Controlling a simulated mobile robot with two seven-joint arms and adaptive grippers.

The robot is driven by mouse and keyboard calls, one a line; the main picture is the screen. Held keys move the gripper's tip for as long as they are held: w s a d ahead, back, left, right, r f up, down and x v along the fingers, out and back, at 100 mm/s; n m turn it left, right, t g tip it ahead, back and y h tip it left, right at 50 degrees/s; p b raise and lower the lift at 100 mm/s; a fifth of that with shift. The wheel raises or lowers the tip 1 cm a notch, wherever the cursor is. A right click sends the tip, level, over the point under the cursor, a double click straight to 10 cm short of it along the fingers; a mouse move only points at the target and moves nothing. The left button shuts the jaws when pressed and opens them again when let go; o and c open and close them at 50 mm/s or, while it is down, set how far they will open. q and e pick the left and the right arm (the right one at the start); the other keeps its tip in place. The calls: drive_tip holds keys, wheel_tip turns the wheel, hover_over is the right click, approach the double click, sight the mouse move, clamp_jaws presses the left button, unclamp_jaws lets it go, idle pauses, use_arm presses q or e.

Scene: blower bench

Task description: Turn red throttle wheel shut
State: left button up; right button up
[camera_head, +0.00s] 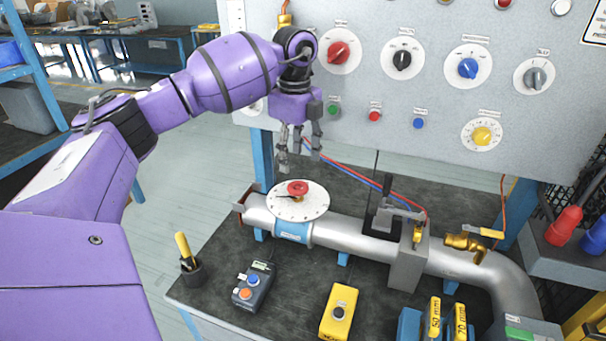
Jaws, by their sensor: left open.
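The red throttle wheel (298,187) is a small red knob at the centre of a white round dial plate (315,207) on top of the silver pipe (345,233). A dark pointer shows beside the wheel on the plate. My left gripper (299,162) hangs down from my purple left arm, above the wheel and apart from it. Its fingers are spread and nothing is between them. My right gripper does not show.
A panel (440,100) with coloured knobs and buttons stands behind. A lever clamp (388,207) and a brass valve (463,242) are on the pipe's right part. A control box (252,289) and a yellow box (338,314) lie in front on the bench.

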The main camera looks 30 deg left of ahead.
sight(297, 186)
use_arm(q)
drive_tip(key=shift+s+d+f, duration=0.35)
drive_tip(key=shift+s+f, duration=0.2)
drive_tip(key=shift+s, duration=0.15)
drive_tip(key=shift+w+a+f, duration=0.1)
drive_tip(key=shift+w+f, duration=0.1)
drive_tip(key=shift+f, duration=0.75)
drive_tip(key=f, duration=0.3)
drive_tip(key=shift+w+a+f, duration=0.1)
drive_tip(key=shift+w+f, duration=0.2)
drive_tip(key=shift+s+f, duration=0.1)
drive_tip(key=shift+f, duration=0.3)
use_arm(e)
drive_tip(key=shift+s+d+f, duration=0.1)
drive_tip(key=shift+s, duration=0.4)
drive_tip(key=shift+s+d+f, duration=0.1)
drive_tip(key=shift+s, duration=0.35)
use_arm(q)
drive_tip(key=shift+c, duration=0.3)
drive_tip(key=c, duration=1)
drive_tip(key=shift+c, duration=0.2)
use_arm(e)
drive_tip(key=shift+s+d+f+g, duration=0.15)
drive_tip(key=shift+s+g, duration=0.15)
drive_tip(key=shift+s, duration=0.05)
